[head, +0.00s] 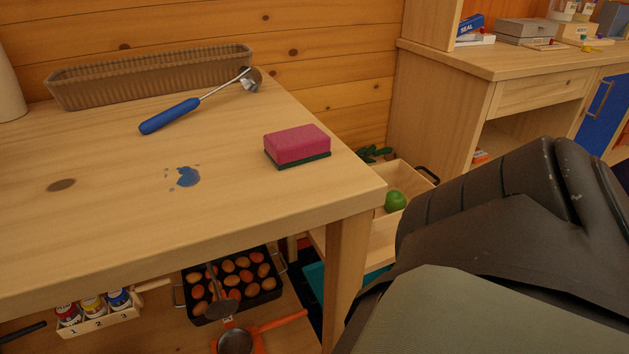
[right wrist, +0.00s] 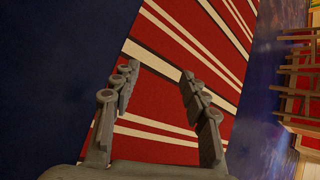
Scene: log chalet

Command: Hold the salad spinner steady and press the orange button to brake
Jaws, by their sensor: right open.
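No salad spinner and no orange button show in either view. In the right wrist view my right gripper (right wrist: 157,80) is open, its two fingers spread apart with nothing between them. Beyond it is a red, white and dark striped rug (right wrist: 165,120) on a dark blue surface. My left gripper is in neither view. In the head view a large dark arm part of mine fills the lower right, and no gripper shows there.
The wooden table (head: 110,200) holds a ribbed brown basket (head: 150,80), a blue-handled tool (head: 170,116), a pink sponge (head: 297,145) and a blue spill (head: 187,177). Below are a tray of eggs (head: 265,290) and a bottle rack (head: 100,320). A desk (head: 440,95) stands at right.

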